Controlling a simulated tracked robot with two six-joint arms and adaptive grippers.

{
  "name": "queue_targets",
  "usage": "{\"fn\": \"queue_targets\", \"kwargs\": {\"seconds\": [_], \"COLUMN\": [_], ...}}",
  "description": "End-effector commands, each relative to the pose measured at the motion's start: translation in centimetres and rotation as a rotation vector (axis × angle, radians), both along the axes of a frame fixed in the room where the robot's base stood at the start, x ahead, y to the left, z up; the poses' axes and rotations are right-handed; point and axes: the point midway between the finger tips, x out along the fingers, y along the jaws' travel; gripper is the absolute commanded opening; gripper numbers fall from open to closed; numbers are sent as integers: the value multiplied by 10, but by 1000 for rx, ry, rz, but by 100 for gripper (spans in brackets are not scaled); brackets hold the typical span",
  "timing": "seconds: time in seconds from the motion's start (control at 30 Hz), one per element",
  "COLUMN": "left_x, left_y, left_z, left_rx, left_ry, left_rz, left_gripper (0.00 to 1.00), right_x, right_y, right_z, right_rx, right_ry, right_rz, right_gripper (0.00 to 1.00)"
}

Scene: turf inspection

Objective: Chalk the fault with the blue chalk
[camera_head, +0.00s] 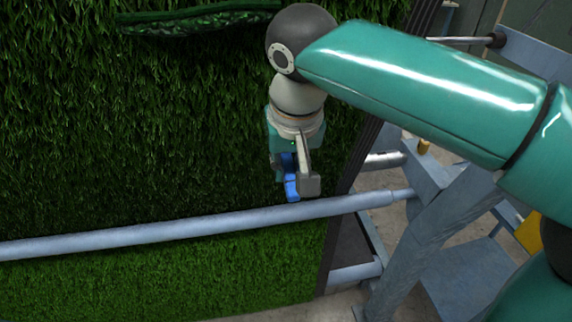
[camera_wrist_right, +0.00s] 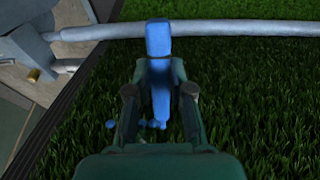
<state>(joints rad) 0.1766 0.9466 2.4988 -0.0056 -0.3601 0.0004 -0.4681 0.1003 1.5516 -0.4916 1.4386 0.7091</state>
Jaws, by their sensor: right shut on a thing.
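My right gripper (camera_head: 299,182) is shut on the blue chalk (camera_head: 291,187) in front of the hanging green turf (camera_head: 150,130), just above the pale rail. In the right wrist view the chalk (camera_wrist_right: 158,42) is a blue stick between the two fingers, its far end overlapping the rail in the picture. Small blue spots (camera_wrist_right: 110,125) show on the turf near the fingers. I cannot tell whether the chalk touches the turf. A dark, raised, lens-shaped flaw (camera_head: 195,18) in the turf lies at the top of the head view, left of the gripper. My left gripper is not in view.
A pale round rail (camera_head: 150,233) crosses in front of the turf, close below the gripper. A dark frame edge (camera_head: 370,140) bounds the turf on the right. Beyond it stands a blue-grey metal frame (camera_head: 425,225). The turf left of the gripper is clear above the rail.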

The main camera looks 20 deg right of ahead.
Motion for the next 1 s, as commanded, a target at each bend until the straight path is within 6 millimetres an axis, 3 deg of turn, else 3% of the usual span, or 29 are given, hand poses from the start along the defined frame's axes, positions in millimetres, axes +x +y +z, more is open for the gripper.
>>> {"fn": "queue_targets", "kwargs": {"seconds": [0.17,0.8,1.0], "left_x": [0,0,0], "left_y": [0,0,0], "left_z": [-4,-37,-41], "left_rx": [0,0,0], "left_ry": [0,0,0], "left_rz": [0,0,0], "left_gripper": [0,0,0], "right_x": [-4,-63,-74], "right_y": [1,16,18], "right_z": [-2,-20,-22], "right_rx": [0,1,0], "right_ry": [-4,-2,-2], "right_rz": [2,2,1], "right_gripper": [0,0,0]}}
